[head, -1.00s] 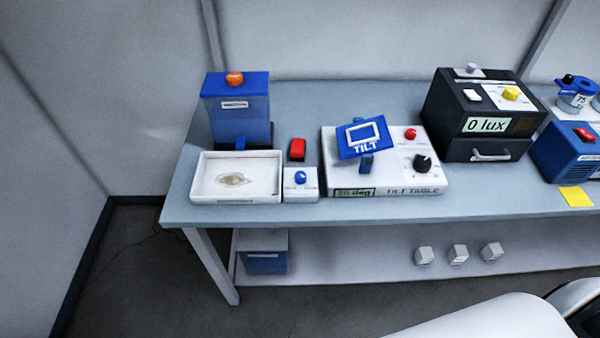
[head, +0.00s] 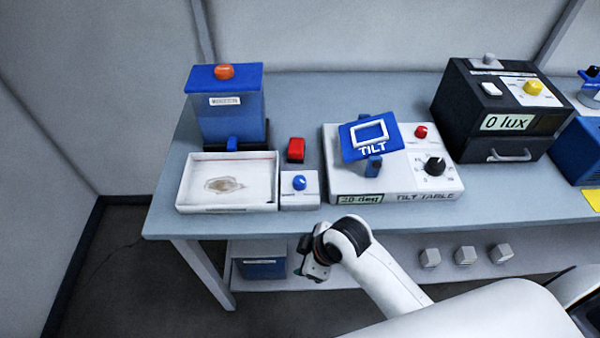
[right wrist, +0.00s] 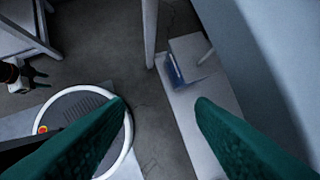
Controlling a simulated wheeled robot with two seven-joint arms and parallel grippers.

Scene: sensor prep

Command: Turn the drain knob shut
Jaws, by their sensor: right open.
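A small white box (head: 299,201) carries a blue knob (head: 299,182) with a light mark; its lettering is too small to read, so I cannot confirm that it is the drain knob. It adjoins the right side of a white tray (head: 186,202) with a brownish wet patch. Behind the tray stands a blue tank (head: 230,118) with an orange knob (head: 224,71) on top. My right gripper (head: 315,266) is below the table's front edge, apart from the knobs. Its green fingers (right wrist: 160,115) are open and empty. My left gripper (right wrist: 36,78) shows small and dark in the right wrist view.
A red switch (head: 296,150) sits behind the small box. The tilt table (head: 345,185) stands close to its right, then a black lux box (head: 470,130). The table's front strip (head: 250,225) is clear. Small blocks (head: 465,255) lie on the lower shelf.

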